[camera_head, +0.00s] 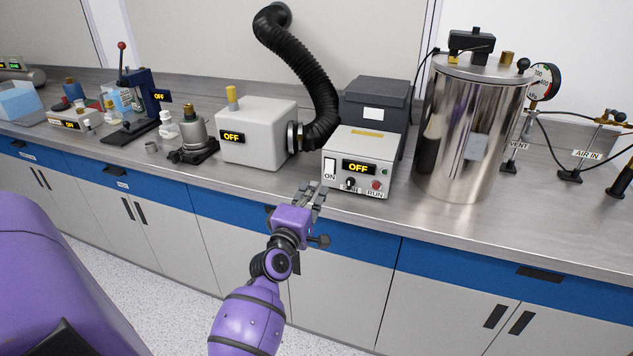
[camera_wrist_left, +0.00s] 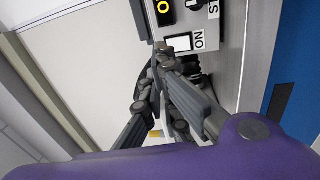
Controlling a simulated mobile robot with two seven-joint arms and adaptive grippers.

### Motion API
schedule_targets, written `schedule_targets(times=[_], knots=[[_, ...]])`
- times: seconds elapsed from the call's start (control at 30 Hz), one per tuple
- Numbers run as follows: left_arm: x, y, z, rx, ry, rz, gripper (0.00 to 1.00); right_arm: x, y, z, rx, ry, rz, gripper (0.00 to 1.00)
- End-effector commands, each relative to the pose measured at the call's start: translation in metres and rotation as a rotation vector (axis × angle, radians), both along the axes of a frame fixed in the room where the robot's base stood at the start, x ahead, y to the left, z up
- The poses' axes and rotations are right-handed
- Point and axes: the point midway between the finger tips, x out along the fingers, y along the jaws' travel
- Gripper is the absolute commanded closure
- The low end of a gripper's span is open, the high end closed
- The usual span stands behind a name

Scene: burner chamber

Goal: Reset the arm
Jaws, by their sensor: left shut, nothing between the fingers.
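My left gripper (camera_head: 309,192) is at the counter's front edge in the head view, just in front of and left of the control box (camera_head: 345,183). It is shut and empty. Its fingers also show in the left wrist view (camera_wrist_left: 162,50), close together, with the control box (camera_wrist_left: 207,55) beyond them. The control box has a lit OFF display, a white ON switch, a black knob and a red RUN button. The gripper appears apart from the box, though the exact gap is hard to judge. My right gripper is out of both views.
A grey chamber (camera_head: 258,148) with a black hose (camera_head: 315,85) stands left of the control box. A steel tank (camera_head: 468,130) with a gauge (camera_head: 543,80) stands to its right. Several devices fill the left counter. Bare counter (camera_head: 560,225) lies at the front right.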

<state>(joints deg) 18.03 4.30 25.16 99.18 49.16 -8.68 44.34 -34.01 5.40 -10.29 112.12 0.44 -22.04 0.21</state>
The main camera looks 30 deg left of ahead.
Motion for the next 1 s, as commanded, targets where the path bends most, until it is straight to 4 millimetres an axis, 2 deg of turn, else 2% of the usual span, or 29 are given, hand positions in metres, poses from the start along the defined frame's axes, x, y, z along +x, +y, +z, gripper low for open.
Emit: schedule_targets(times=[0.07,0.2,0.77,0.83,0.9,0.97,1.0], knots=[[-0.007,-0.001,0.000,0.001,0.002,0.000,1.00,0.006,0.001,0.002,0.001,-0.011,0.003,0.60],[-0.011,-0.002,0.000,0.001,0.002,0.000,1.00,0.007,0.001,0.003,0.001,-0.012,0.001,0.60],[-0.011,-0.002,0.000,0.013,0.006,0.002,1.00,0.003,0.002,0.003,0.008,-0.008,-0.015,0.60],[-0.011,-0.003,-0.002,0.065,0.025,0.003,1.00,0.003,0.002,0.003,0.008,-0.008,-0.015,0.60],[-0.008,-0.011,-0.003,0.195,0.067,-0.001,1.00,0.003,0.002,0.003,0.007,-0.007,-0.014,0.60],[-0.006,-0.033,-0.008,0.372,0.126,-0.029,1.00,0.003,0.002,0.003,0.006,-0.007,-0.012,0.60],[-0.013,-0.048,-0.024,0.502,0.188,-0.054,1.00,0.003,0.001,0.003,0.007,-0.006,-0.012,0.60]])
